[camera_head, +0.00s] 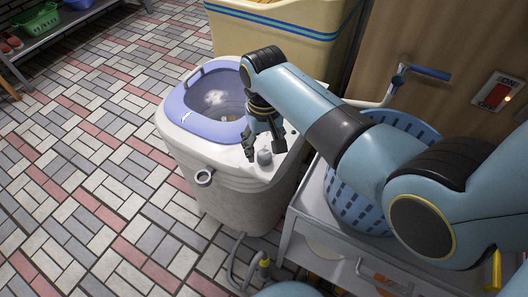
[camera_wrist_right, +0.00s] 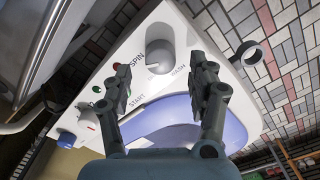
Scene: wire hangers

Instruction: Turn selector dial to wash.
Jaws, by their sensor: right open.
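The washer (camera_head: 215,185) is a pale tub machine with a blue-purple rim and an open top. Its grey selector dial (camera_head: 264,157) stands on the top panel's front corner. My right gripper (camera_head: 265,148) is open above the panel, close to the dial. In the right wrist view its two fingers (camera_wrist_right: 162,73) are spread on either side, short of the dial, with nothing between them. My left gripper is not in view.
A START button (camera_wrist_right: 109,82) and small lights are on the panel. A blue basket (camera_head: 350,205) on a white cart (camera_head: 318,222) stands right of the washer. A yellow tub (camera_head: 285,45) stands behind. A hose (camera_head: 238,265) lies in front. Tiled floor at left is clear.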

